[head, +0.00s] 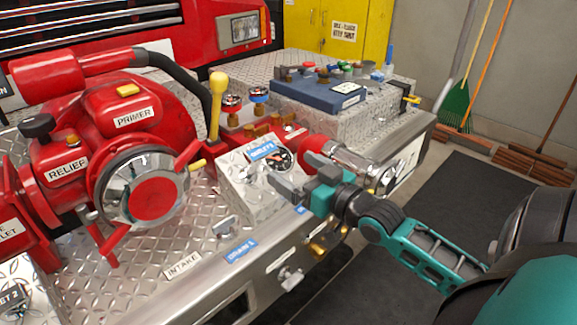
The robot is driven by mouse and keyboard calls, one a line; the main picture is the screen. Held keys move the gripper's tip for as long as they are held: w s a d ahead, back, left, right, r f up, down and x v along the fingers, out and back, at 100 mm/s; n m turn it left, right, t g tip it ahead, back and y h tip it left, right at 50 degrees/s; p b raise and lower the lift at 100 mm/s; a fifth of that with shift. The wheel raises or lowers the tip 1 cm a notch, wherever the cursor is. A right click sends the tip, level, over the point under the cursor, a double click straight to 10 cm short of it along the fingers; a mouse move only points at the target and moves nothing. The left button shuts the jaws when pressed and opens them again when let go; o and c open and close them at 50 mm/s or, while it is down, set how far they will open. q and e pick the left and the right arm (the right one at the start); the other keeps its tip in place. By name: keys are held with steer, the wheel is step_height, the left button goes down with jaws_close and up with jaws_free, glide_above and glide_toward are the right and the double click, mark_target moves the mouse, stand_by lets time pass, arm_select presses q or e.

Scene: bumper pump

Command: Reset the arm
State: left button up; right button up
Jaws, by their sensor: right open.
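My right arm comes in from the right edge, teal and dark grey. My right gripper (289,171) is open, its grey fingers apart in front of the metal gauge box (244,198) at the bumper's front edge. Nothing shows between the fingers. The fingers overlap part of the box in the picture; I cannot tell whether they touch it. A round gauge (281,159) on the box shows just behind the fingers. My left gripper is not in view.
The red pump (130,120) fills the left of the bumper. A yellow-knobbed lever (217,100) stands beside it. A blue tray (318,94) with small parts lies farther back. A chrome nozzle (350,160) is close behind my gripper. The dark floor mat (470,200) is clear.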

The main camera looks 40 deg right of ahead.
steer(key=shift+f, duration=0.1)
steer(key=s+a+f+g, duration=0.2)
steer(key=s+a+f, duration=0.2)
steer(key=a+f, duration=0.2)
steer(key=s+a+f+n+g, duration=0.1)
steer(key=s+a+f, duration=0.3)
steer(key=f, duration=0.5)
steer(key=s+a+f+g, duration=0.4)
steer(key=a+f, duration=0.4)
steer(key=shift+s+a+f+n+y, duration=0.25)
steer(key=shift+s+f+n+y, duration=0.05)
steer(key=shift+s+n+y, duration=0.1)
steer(key=shift+w, duration=0.1)
steer(key=shift+c, duration=0.5)
